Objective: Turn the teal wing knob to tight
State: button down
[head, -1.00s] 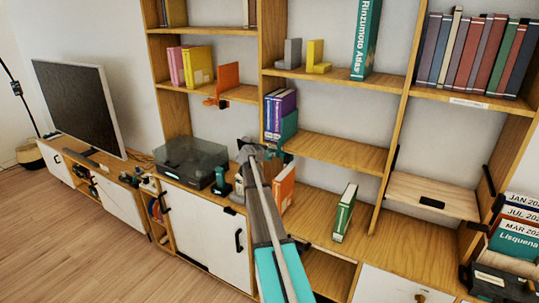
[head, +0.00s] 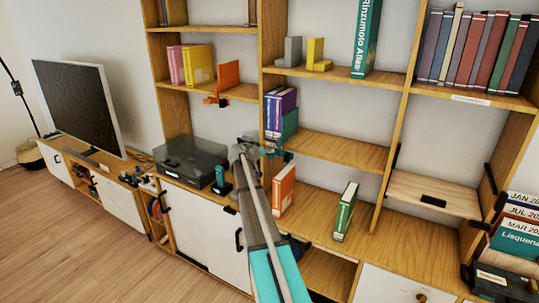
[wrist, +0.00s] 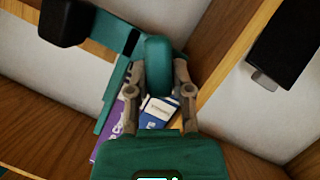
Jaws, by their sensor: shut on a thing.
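The teal wing knob (wrist: 157,62) sits between my gripper's two grey fingers in the wrist view, and the fingers are shut on it. A teal bracket (wrist: 104,40) runs beside it to the upper left, with a black block at its end. In the head view my gripper (head: 262,151) is at the shelf edge, under the teal bookend (head: 289,124) that stands beside purple books (head: 277,106). The knob is small there and partly hidden by my gripper. I cannot read a tight mark or the knob's exact angle.
An orange book (head: 284,190) and a green book (head: 344,212) stand on the cabinet top below. A turntable with a smoky lid (head: 192,158) is at the left. An orange bookend (head: 228,78) is clamped to a higher shelf. The shelf right of the purple books is clear.

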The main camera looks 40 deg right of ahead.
jog(key=n+b, duration=0.1)
jog(key=n+g+h+b, duration=0.1)
jog(key=n, duration=0.1)
jog(key=f+n+h+b, duration=0.1)
jog(key=shift+w+a+n+g+b, duration=0.15)
jog(key=shift+w+n+g+b, duration=0.15)
jog(key=shift+n+g, duration=0.1)
jog(key=n+h+b, duration=0.1)
jog(key=n+b, duration=0.1)
jog(key=shift+f+n+g, duration=0.1)
jog(key=shift+n+g, duration=0.2)
jog(key=shift+n+h+b, duration=0.5)
jog(key=shift+n+b, duration=0.1)
jog(key=shift+n, duration=0.3)
jog(key=c, duration=0.5)
grip_release()
jog(key=shift+a, duration=0.1)
jog(key=a, duration=1.2)
